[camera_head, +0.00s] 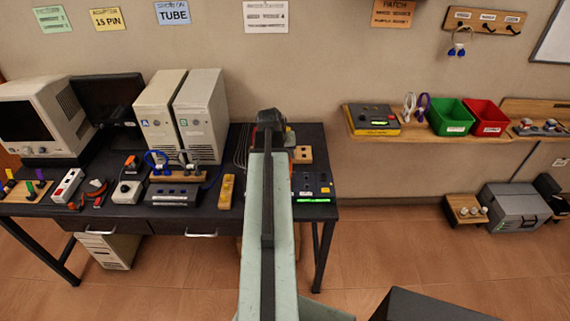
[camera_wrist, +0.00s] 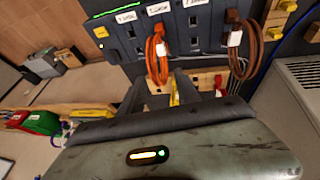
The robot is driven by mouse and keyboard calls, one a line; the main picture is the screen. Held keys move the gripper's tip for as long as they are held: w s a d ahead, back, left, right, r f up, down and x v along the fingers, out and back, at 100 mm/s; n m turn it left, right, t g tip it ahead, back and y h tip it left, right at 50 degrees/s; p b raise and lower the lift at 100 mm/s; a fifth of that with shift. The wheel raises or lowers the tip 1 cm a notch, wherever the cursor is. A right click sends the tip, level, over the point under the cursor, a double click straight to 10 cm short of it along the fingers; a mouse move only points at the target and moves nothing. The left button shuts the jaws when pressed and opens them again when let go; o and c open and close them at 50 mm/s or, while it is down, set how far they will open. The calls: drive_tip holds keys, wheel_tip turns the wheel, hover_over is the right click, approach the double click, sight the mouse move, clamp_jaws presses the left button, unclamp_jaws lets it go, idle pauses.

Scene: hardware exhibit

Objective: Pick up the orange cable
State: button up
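In the wrist view an orange cable (camera_wrist: 157,58) is coiled in a loop with a white tag, on the front of a dark panel (camera_wrist: 185,28) with ports and labels. A darker brown-orange cable (camera_wrist: 240,52) with a white tag is to its right. My gripper (camera_wrist: 160,88) shows two dark fingers spread apart, below the orange cable, with nothing seen held between them. In the head view my gripper (camera_head: 270,122) is over the right part of the dark desk (camera_head: 232,200).
Wooden blocks (camera_head: 302,155) lie right of my gripper on the desk. Two beige computer towers (camera_head: 200,110) stand to its left. A wall shelf (camera_head: 420,136) with a green bin (camera_head: 450,118) and a red bin (camera_head: 484,119) is at right. Floor is open in front.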

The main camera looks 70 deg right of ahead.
drive_tip(key=b+x, duration=0.7)
drive_tip(key=x, duration=0.1)
drive_tip(key=shift+s+d, duration=0.25)
drive_tip(key=shift+s, duration=0.1)
drive_tip(key=shift+r, duration=0.2)
clamp_jaws()
